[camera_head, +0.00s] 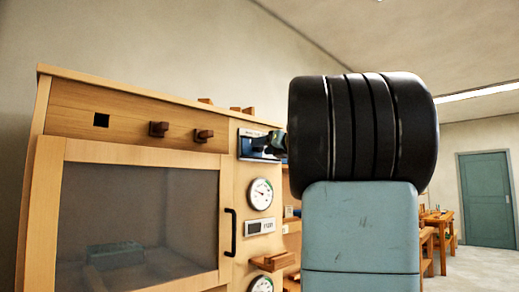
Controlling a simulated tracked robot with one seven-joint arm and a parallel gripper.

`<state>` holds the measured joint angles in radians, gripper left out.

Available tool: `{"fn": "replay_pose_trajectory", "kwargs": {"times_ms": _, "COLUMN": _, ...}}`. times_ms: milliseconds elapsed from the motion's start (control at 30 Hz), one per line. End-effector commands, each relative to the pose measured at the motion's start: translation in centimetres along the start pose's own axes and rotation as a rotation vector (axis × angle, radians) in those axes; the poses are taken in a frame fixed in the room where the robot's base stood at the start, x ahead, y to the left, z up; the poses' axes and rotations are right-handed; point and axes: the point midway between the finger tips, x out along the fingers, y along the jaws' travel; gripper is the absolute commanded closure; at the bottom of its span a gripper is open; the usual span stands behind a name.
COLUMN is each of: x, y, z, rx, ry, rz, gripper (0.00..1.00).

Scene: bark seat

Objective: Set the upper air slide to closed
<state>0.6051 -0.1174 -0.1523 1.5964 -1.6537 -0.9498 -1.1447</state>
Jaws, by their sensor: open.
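A wooden cabinet (140,152) fills the left of the head view. My gripper (272,144) is small and dark, in front of a blue-and-white panel (246,143) right of the knobs. It is open, and its fingertips are hard to make out. Whether it touches the panel is unclear.
A glazed door (140,215) with a black handle (231,232) is below the rail. A round gauge (260,194), a small display (259,227) and a wooden ledge (273,261) line the right column. My arm hides the area beyond. A green door (487,200) is far right.

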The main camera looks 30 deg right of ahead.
Motion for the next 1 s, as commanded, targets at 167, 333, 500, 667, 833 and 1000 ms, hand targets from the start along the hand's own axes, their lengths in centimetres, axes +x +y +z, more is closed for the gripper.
{"fn": "replay_pose_trajectory", "kwargs": {"times_ms": 167, "x": -3.6, "y": 0.0, "z": 0.0, "rx": -0.001, "ry": -0.002, "rz": -0.002, "gripper": 0.42}}
{"fn": "replay_pose_trajectory", "kwargs": {"times_ms": 333, "x": -7.0, "y": -0.1, "z": 0.0, "rx": 0.000, "ry": -0.001, "rz": -0.002, "gripper": 0.42}}
{"fn": "replay_pose_trajectory", "kwargs": {"times_ms": 500, "x": -9.6, "y": -0.1, "z": 0.0, "rx": 0.000, "ry": -0.002, "rz": -0.002, "gripper": 0.42}}
{"fn": "replay_pose_trajectory", "kwargs": {"times_ms": 667, "x": -10.9, "y": -0.1, "z": -0.1, "rx": 0.000, "ry": -0.001, "rz": -0.001, "gripper": 0.42}}
{"fn": "replay_pose_trajectory", "kwargs": {"times_ms": 833, "x": -11.3, "y": 0.0, "z": -0.1, "rx": 0.000, "ry": 0.000, "rz": -0.001, "gripper": 0.42}}
{"fn": "replay_pose_trajectory", "kwargs": {"times_ms": 1000, "x": -11.3, "y": 0.0, "z": -0.1, "rx": 0.000, "ry": 0.000, "rz": 0.000, "gripper": 0.42}}
